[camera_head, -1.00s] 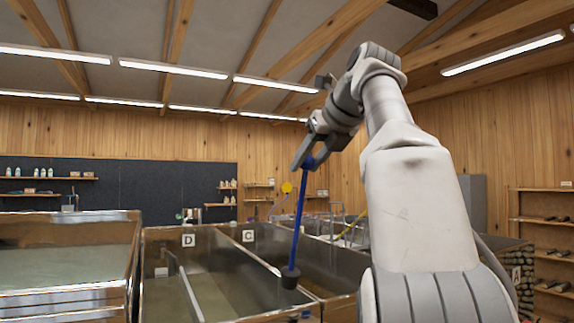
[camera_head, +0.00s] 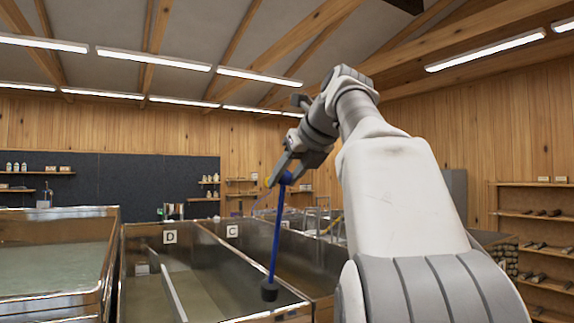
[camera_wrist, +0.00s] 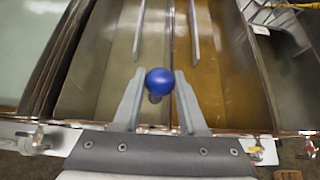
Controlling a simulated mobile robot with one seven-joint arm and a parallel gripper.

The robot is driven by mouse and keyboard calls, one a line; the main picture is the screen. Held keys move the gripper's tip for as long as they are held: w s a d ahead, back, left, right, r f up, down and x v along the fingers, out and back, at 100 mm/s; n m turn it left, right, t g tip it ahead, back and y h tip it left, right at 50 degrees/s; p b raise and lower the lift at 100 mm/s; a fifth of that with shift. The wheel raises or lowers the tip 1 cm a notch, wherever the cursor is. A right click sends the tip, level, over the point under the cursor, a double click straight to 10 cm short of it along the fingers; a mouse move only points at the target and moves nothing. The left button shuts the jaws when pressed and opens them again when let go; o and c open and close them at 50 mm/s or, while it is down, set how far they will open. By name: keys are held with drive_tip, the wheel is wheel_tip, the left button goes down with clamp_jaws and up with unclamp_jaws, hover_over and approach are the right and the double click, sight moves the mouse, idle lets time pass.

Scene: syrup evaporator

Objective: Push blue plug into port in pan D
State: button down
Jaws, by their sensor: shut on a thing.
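The blue plug is a long blue rod (camera_head: 275,238) with a blue ball on top and a dark stopper (camera_head: 269,291) at its lower end. My gripper (camera_head: 281,180) is shut on the rod just below the ball. The rod hangs nearly upright, tilted slightly. In the wrist view the blue ball (camera_wrist: 159,81) sits between my two fingers. Pan D (camera_head: 170,237) carries a white D label and holds shallow liquid. In the head view the stopper shows near the divider between pans D and C; I cannot tell its height. I cannot make out the port.
Pan C (camera_head: 232,231) lies right of pan D, with a metal wall between. A taller pan (camera_head: 62,213) of pale liquid stands at the left. A thin metal baffle (camera_head: 174,285) runs inside pan D. Wooden shelves (camera_head: 535,216) stand at the right.

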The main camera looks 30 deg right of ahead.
sight(278, 236)
drive_tip(key=shift+g, duration=0.8)
drive_tip(key=w+f, duration=0.1)
drive_tip(key=f, duration=0.3)
drive_tip(key=w+f, duration=0.1)
drive_tip(key=f, duration=0.3)
drive_tip(key=w+f, duration=0.1)
drive_tip(key=f, duration=0.4)
drive_tip(key=shift+w+a, duration=0.1)
drive_tip(key=shift+w, duration=0.2)
drive_tip(key=shift+g, duration=0.5)
drive_tip(key=w+f, duration=0.1)
drive_tip(key=f, duration=0.4)
drive_tip(key=w+f, duration=0.1)
drive_tip(key=f, duration=0.2)
drive_tip(key=shift+w, duration=0.3)
drive_tip(key=f, duration=0.2)
drive_tip(key=w+f+b, duration=0.1)
drive_tip(key=f, duration=0.1)
drive_tip(key=shift+f, duration=0.2)
drive_tip(key=shift+f+b, duration=0.95)
drive_tip(key=shift+f, duration=1.55)
